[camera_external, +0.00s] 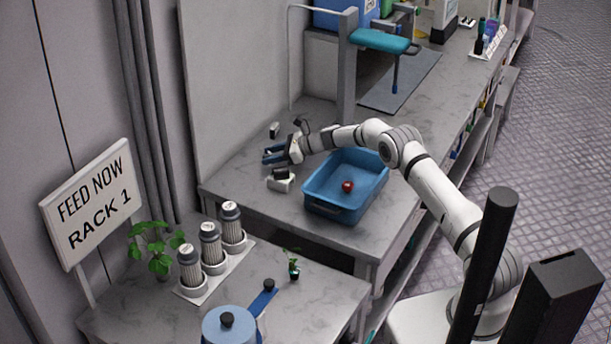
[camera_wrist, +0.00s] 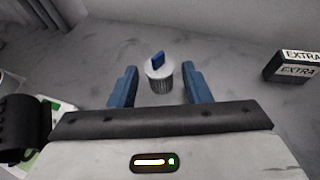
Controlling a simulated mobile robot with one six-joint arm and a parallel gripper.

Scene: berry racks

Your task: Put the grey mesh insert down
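The grey mesh insert (camera_wrist: 160,78) is a small ribbed grey cylinder with a blue tab (camera_wrist: 158,60) on top. In the wrist view it stands upright on the grey worktop, between and slightly beyond the fingertips. My gripper (camera_wrist: 160,84) is open, with its two blue fingers apart and a visible gap on each side of the insert. In the external view my gripper (camera_external: 272,155) is low over the worktop, left of the blue tray. I cannot make out the insert there.
A blue tray (camera_external: 340,211) holds a red item (camera_external: 347,186). A small box marked EXTRA (camera_wrist: 295,66) lies right of the gripper. A white item with a black top (camera_external: 281,180) stands close on the other side. A wall panel (camera_external: 235,90) rises behind.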

